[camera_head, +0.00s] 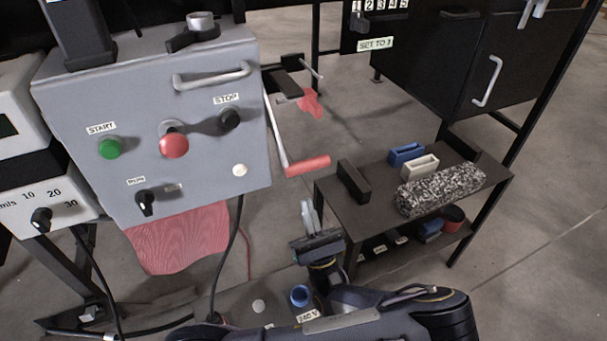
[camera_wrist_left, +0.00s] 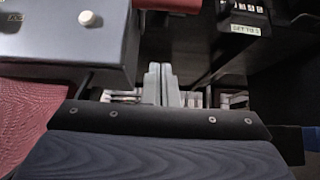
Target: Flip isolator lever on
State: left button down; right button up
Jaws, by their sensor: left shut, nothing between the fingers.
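The isolator lever (camera_head: 276,130) is a grey arm on the right side of the grey control box (camera_head: 210,120). It hangs downward and ends in a red grip (camera_head: 308,166) that points right. A red bar, apparently the same grip, shows at the top edge of the left wrist view (camera_wrist_left: 172,5). My left gripper (camera_head: 308,208) points up, below the red grip and apart from it. Its two grey fingers are together and empty, as the left wrist view (camera_wrist_left: 161,84) also shows. My right gripper is in neither view.
A dark low table (camera_head: 375,182) with blocks and a speckled roll (camera_head: 441,188) stands right. A black cabinet (camera_head: 500,70) is behind. Open floor lies between.

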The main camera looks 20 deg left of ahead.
pick_arm(q)
notch_tip(320, 180, up, 9)
jog(key=w+a+b, duration=0.1)
jog(key=a+b, duration=0.1)
jog(key=shift+w+b, duration=0.35)
jog(key=shift+w, duration=0.05)
jog(key=shift+r, duration=0.1)
dwell(0.3)
jog(key=shift+s+d+r+p, duration=0.15)
jog(key=shift+r+p, duration=0.25)
jog(key=shift+p, duration=0.55)
jog(key=shift+s+d+r+g+h+p, duration=0.25)
jog(key=shift+g+h+p, duration=0.15)
jog(key=shift+p, duration=0.55)
jog(key=s+d+r+g+h+p, duration=0.25)
jog(key=r+p, duration=0.25)
jog(key=p, duration=0.6)
jog(key=s+d+r+g+h+p, duration=0.1)
jog(key=r+g+h+p, duration=0.15)
jog(key=r+p, duration=0.65)
notch_tip(320, 180, up, 8)
jog(key=g+h+p, duration=0.4)
jog(key=h+p, duration=0.1)
jog(key=p, duration=1.4)
send_over(306, 172)
jog(key=d, duration=0.1)
jog(key=shift+s+r, duration=0.1)
jog(key=shift+s, duration=0.05)
